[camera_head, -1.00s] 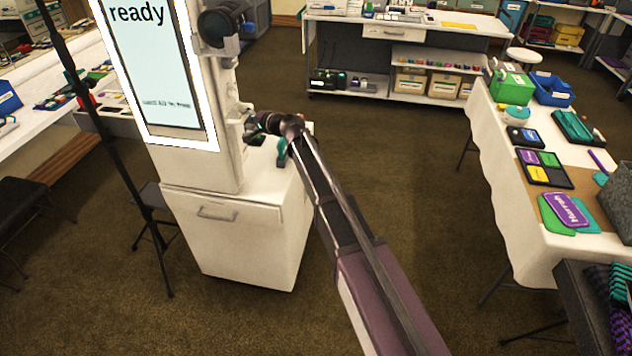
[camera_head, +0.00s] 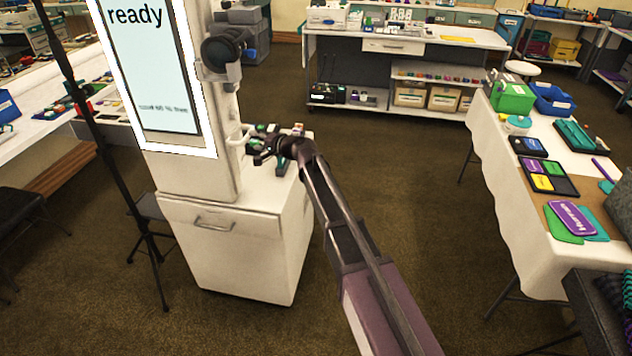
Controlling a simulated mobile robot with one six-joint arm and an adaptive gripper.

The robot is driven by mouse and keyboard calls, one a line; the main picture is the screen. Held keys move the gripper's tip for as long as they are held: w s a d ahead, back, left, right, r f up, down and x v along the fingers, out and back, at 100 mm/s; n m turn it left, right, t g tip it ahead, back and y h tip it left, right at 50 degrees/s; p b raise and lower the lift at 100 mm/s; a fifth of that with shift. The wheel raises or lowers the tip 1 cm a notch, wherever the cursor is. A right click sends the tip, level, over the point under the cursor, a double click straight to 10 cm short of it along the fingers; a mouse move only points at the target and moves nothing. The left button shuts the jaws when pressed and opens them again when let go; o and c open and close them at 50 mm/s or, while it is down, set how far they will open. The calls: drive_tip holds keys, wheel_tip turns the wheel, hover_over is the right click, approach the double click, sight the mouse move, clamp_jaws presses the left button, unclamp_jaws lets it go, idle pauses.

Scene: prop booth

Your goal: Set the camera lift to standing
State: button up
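The white booth column (camera_head: 205,100) stands at the left with a lit screen (camera_head: 150,75) reading "ready". The camera lift carries a dark round-lensed camera (camera_head: 221,50) on a grey bracket at the column's right side, beside the upper part of the screen. A small pale handle (camera_head: 240,136) sticks out of the column below the camera. My gripper (camera_head: 256,151) is just right of and below this handle, above the cabinet top. Its fingers look spread and empty, though they are small and dark. I see no hold on the handle.
A white cabinet (camera_head: 232,250) with a drawer handle stands under the column. Small coloured items (camera_head: 285,130) lie on its top near my gripper. A black stand pole (camera_head: 100,140) is at the left. A white-clothed table (camera_head: 490,150) is at the right, with open carpet between.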

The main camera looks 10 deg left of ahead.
drive_tip(key=p+v, duration=0.2)
drive_tip(key=v, duration=0.8)
drive_tip(key=s+d+f+n+g+h, duration=0.2)
drive_tip(key=s+d+f, duration=0.4)
drive_tip(key=d, duration=0.5)
drive_tip(key=shift+f+n+g+h, duration=0.3)
drive_tip(key=shift+f+n+h, duration=0.5)
drive_tip(key=shift+h, duration=0.3)
drive_tip(key=shift+s+a, duration=0.1)
drive_tip(key=s+d+f+g+h, duration=0.1)
drive_tip(key=s+d+f+h, duration=0.1)
drive_tip(key=s+d, duration=0.4)
drive_tip(key=s+d+f+g+h, duration=0.2)
drive_tip(key=s+d, duration=0.4)
drive_tip(key=d, duration=0.5)
drive_tip(key=s+d+f+n+g+h, duration=0.1)
drive_tip(key=s+d+f+h, duration=0.2)
drive_tip(key=d, duration=0.6)
drive_tip(key=s+h, duration=0.2)
drive_tip(key=s, duration=0.1)
drive_tip(key=shift+d+f+g+h, duration=0.3)
drive_tip(key=shift+d+f+h, duration=0.05)
drive_tip(key=shift+f+h, duration=0.05)
